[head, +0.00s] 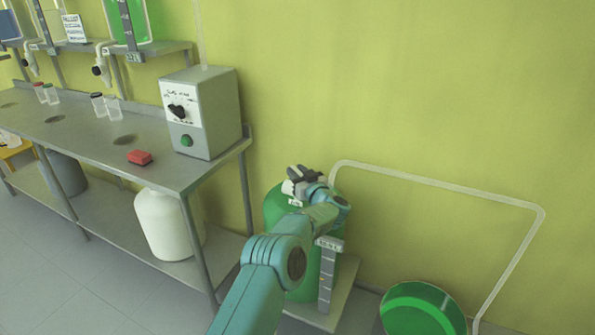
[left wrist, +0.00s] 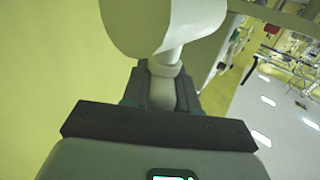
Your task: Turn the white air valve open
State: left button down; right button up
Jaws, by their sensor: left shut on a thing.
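The white air valve (head: 289,188) shows in the head view as a small white part at the top of a green tank (head: 278,207), partly hidden by my gripper and arm. In the left wrist view the white valve (left wrist: 163,92) has a narrow part between my fingers and a wide rounded body beyond them. My left gripper (head: 302,178) is at the tank's top, shut on the valve. The left gripper (left wrist: 161,92) also shows in the left wrist view, with a dark finger on either side of the narrow part. My right gripper is not in view.
A white container (head: 165,224) stands below. A pale pipe (head: 440,184) runs along the wall to a green round vessel (head: 422,310) at right.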

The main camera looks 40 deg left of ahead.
pick_arm(q)
jog(key=shift+r, duration=0.2)
jog(key=c, duration=1)
grip_release()
jog(key=shift+a, duration=0.1)
jog(key=shift+o, duration=0.2)
jog(key=shift+f, duration=0.1)
jog(key=v, duration=1.6)
jog(key=shift+d, duration=0.25)
